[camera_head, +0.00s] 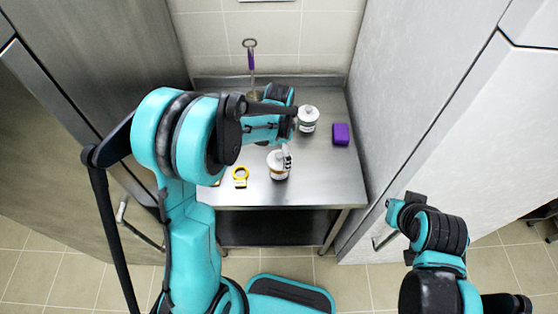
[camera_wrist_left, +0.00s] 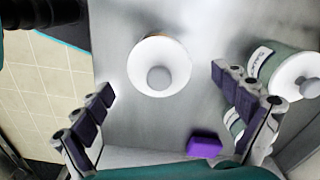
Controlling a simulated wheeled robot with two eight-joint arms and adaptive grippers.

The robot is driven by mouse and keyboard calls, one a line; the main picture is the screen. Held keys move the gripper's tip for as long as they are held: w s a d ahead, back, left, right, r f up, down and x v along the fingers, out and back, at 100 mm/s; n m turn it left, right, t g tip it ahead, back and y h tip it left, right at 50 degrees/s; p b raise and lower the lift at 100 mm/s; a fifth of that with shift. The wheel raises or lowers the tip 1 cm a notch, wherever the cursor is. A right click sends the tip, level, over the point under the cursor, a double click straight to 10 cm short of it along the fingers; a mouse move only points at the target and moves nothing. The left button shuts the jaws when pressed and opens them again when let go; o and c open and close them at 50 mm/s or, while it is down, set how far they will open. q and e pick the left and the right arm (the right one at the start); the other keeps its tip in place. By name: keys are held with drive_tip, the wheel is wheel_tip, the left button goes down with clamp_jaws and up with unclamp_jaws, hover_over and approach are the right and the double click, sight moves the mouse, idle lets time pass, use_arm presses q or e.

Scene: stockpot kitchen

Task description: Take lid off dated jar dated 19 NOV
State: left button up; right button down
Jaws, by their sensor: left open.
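A jar with a white lid (camera_head: 279,166) stands near the front of the steel counter; in the left wrist view its round lid and pale knob (camera_wrist_left: 158,76) face the camera. My left gripper (camera_head: 288,158) is at this jar. Its fingers (camera_wrist_left: 165,115) are spread apart with the lid between and ahead of them, apparently not touching it. A second lidded jar (camera_head: 307,120) stands farther back. In the wrist view a labelled greenish jar (camera_wrist_left: 275,62) is at the right, with another similar shape partly hidden by a finger. I cannot read any date. My right gripper is not visible.
A purple block (camera_head: 341,134) lies right of the jars. A purple-handled utensil (camera_head: 251,60) stands at the back. Tall cabinets close in both sides.

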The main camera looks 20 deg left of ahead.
use_arm(q)
drive_tip(key=shift+f, duration=0.8)
drive_tip(key=c, duration=1.2)
drive_tip(key=shift+s+d, duration=0.1)
drive_tip(key=shift+s, duration=0.05)
drive_tip(key=shift+c, duration=0.3)
